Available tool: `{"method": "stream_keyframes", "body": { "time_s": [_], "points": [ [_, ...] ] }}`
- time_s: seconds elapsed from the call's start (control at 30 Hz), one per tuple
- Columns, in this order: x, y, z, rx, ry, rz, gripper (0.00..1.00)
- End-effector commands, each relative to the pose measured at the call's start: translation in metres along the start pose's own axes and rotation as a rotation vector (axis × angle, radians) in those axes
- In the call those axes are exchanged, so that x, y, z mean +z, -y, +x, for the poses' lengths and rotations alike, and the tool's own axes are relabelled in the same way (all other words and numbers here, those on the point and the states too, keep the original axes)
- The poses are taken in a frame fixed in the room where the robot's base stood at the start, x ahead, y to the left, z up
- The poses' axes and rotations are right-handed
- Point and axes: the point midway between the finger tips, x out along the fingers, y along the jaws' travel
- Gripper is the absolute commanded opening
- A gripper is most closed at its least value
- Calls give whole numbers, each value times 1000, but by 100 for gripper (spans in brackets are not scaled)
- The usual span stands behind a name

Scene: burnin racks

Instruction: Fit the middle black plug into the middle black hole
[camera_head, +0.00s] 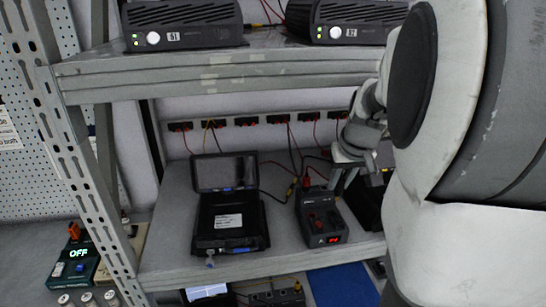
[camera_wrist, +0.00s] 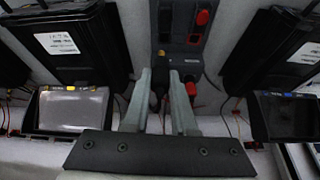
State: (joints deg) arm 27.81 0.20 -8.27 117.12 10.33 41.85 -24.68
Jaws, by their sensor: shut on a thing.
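My gripper (camera_head: 345,178) is at the back right corner of a small black box (camera_head: 322,222) on the middle shelf. In the wrist view, my gripper's two pale fingers (camera_wrist: 166,82) are shut on a dark plug (camera_wrist: 159,88), seen close to the box's edge. A red plug (camera_wrist: 191,89) stands just right of the fingers; it also shows on the box in the head view (camera_head: 306,182). The box has red and dark parts on its top and a lit red display. The black hole is not clearly visible, and I cannot tell whether the held plug touches the box.
An open-lidded black case (camera_head: 229,222) stands left of the box. Another dark unit (camera_head: 367,205) stands close on its right, partly behind my arm. Red and dark cables run to a socket strip (camera_head: 262,120) behind. The upper shelf (camera_head: 220,77) limits room above.

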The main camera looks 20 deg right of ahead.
Motion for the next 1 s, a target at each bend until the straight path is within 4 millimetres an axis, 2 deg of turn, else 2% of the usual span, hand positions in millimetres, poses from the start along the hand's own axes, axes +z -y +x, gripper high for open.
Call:
{"method": "stream_keyframes", "body": {
  "time_s": [0.37,0.8,1.0],
  "points": [
    [-2,0,0,1,-6,-4,0],
    [11,-1,27,1,-3,0,0],
    [14,-2,32,2,-4,2,0]
  ]
}}
